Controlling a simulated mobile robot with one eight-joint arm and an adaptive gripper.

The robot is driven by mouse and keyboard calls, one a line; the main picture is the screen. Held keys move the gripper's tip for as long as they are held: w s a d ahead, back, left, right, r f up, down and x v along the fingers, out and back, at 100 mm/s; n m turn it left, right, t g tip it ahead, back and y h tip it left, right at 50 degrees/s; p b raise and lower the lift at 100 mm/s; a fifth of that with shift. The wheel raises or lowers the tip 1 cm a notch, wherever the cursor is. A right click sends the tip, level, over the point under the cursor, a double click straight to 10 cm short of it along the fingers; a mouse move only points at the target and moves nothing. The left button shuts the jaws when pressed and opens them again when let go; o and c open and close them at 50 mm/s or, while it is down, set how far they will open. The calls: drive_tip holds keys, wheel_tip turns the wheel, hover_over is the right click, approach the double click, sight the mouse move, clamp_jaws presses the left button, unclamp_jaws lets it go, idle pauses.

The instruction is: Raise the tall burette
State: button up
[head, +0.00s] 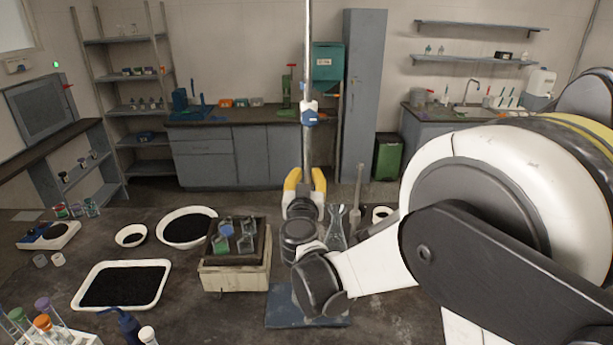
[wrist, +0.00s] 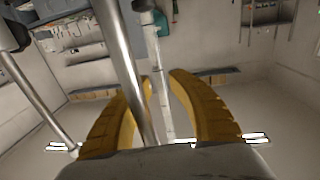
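A tall upright tube with a metallic sheen (head: 307,50), which I take for the tall burette or its stand rod, runs up out of the head view. A blue and white fitting (head: 310,115) sits on it. My gripper (head: 305,174) points up with its yellow fingers around the line of the tube's lower part. In the wrist view, a pale clear tube (wrist: 164,85) shows in the gap between the fingertips (wrist: 161,77), and a grey metal rod (wrist: 118,55) crosses nearer the left finger. The fingers stand apart; no contact is visible.
A wooden box with glassware (head: 236,277), a white tray of dark grains (head: 78,298) and a bowl (head: 164,236) stand on the bench to the left. A flask (head: 337,240) stands close right of my gripper. My arm hides the bench's right side.

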drive_tip(key=shift+o, duration=1.2)
drive_tip(key=shift+w+f, duration=0.1)
drive_tip(key=s+a+r+p, duration=0.1)
drive_tip(key=s+r+p, duration=0.3)
drive_tip(key=s+r, duration=0.3)
drive_tip(key=s, duration=0.4)
